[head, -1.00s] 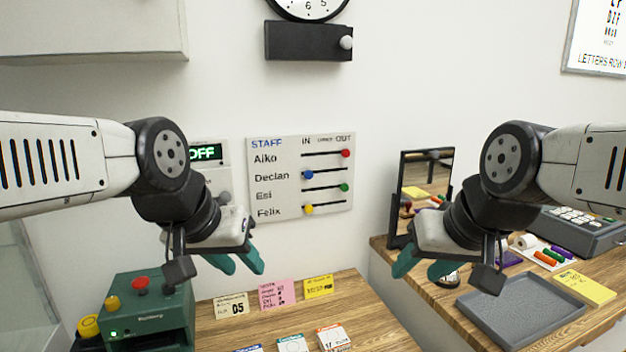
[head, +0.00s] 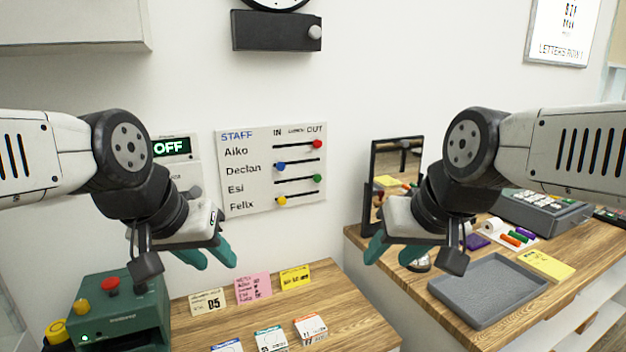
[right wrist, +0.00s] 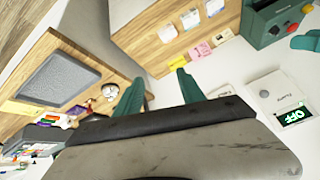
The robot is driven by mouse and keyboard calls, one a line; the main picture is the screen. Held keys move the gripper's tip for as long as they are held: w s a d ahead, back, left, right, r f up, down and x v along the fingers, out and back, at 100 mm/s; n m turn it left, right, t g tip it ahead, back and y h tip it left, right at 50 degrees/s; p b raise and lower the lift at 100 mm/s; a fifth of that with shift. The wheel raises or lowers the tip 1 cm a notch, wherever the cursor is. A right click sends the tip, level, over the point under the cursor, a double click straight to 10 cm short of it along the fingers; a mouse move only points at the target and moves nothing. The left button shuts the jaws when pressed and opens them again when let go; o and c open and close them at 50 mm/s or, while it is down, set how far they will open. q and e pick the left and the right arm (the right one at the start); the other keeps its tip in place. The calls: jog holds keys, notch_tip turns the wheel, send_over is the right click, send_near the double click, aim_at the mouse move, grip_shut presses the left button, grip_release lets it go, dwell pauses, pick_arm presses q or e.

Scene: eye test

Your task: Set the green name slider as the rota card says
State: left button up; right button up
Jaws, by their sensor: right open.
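The white STAFF board (head: 228,180) hangs on the wall in the head view, with rows Aiko, Declan, Esi and Felix. The green slider (head: 317,178) in Esi's row is at the right end, under OUT. The pink card (head: 253,289) on the left table lists names; its small text is hard to read, and I take it as the rota card. My left gripper (head: 218,262) is open and empty, below and left of the board. My right gripper (head: 386,256) is open and empty, right of and below the board, apart from it; its fingers show in the right wrist view (right wrist: 160,92).
Red (head: 317,144), blue (head: 280,167) and yellow (head: 283,201) sliders share the board. A framed mirror (head: 374,158) stands near my right gripper. A grey tray (head: 487,290) is on the right table. A green machine (head: 140,318) with buttons stands lower left.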

dwell(0.4)
jog(key=n+t+y, duration=0.1)
jog(key=n+t, duration=0.4)
jog(key=t, duration=0.3)
send_near(318, 179)
jog(key=s+d, duration=0.5)
jog(key=d, duration=0.1)
jog(key=w+a+f+y, duration=0.1)
jog(key=w+a, duration=0.1)
jog(key=w, duration=0.2)
jog(key=w+a+f+n+t+y, duration=0.1)
jog(key=w+a, duration=0.2)
jog(key=w, duration=0.1)
jog(key=w+a+f+t+y, duration=0.1)
jog(key=w+a, duration=0.1)
jog(key=w, duration=0.2)
jog(key=shift+w+a+n+y, duration=0.2)
jog(key=shift+w+n+y, duration=0.1)
jog(key=shift+w+n, duration=0.1)
grip_shut()
